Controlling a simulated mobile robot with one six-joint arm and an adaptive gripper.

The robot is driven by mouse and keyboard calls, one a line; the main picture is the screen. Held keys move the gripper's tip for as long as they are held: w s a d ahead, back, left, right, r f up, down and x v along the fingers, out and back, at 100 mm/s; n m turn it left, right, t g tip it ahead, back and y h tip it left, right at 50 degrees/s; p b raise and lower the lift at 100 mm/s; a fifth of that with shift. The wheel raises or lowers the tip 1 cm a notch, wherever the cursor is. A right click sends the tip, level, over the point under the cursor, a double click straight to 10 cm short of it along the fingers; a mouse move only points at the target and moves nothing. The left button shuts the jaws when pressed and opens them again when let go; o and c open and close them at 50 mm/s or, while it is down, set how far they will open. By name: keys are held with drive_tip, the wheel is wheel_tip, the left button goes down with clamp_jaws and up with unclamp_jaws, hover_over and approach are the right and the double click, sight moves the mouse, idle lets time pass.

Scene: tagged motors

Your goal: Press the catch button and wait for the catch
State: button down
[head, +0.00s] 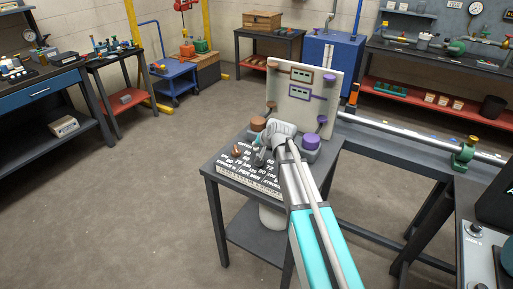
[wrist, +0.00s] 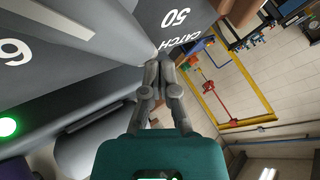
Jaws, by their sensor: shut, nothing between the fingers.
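My gripper (head: 261,157) is over the left part of a dark, white-lettered panel (head: 236,170) on the small table; its fingers are together and empty. In the wrist view my gripper (wrist: 158,62) points at the edge of a grey surface bearing the label CATCH (wrist: 185,41) and the number 50 (wrist: 176,17). The catch button itself cannot be made out for certain; a small brown knob (head: 237,150) stands left of my gripper. Whether the fingertips touch anything is unclear. A lit green round lamp (wrist: 8,127) shows at the left of the wrist view.
An upright pale board (head: 306,92) with two small displays stands behind the panel. A brown motor (head: 258,124) and a purple motor (head: 310,141) stand before it. A grey rail (head: 420,138) runs off to the right. The floor to the left is clear.

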drive_tip(key=shift+r, duration=0.1)
drive_tip(key=shift+r+p, duration=0.65)
drive_tip(key=shift+p, duration=0.1)
wheel_tip(320, 180, up, 6)
drive_tip(key=p, duration=0.6)
idle(0.9)
drive_tip(key=s+d+f+g, duration=0.1)
drive_tip(key=s, duration=0.4)
drive_tip(key=s+d+f+n+g+h, duration=0.1)
drive_tip(key=s+d+f+g, duration=0.1)
drive_tip(key=s, duration=0.4)
drive_tip(key=s+d+f+n+g+h, duration=0.1)
drive_tip(key=s, duration=0.5)
drive_tip(key=shift+d+f, duration=0.2)
drive_tip(key=s+d+f+n+g+h, duration=0.1)
drive_tip(key=s+d+g, duration=0.3)
drive_tip(key=s, duration=0.9)
drive_tip(key=shift+s+d+f+h, duration=0.2)
drive_tip(key=shift+d+h, duration=0.1)
drive_tip(key=shift+h, duration=0.5)
idle(1.4)
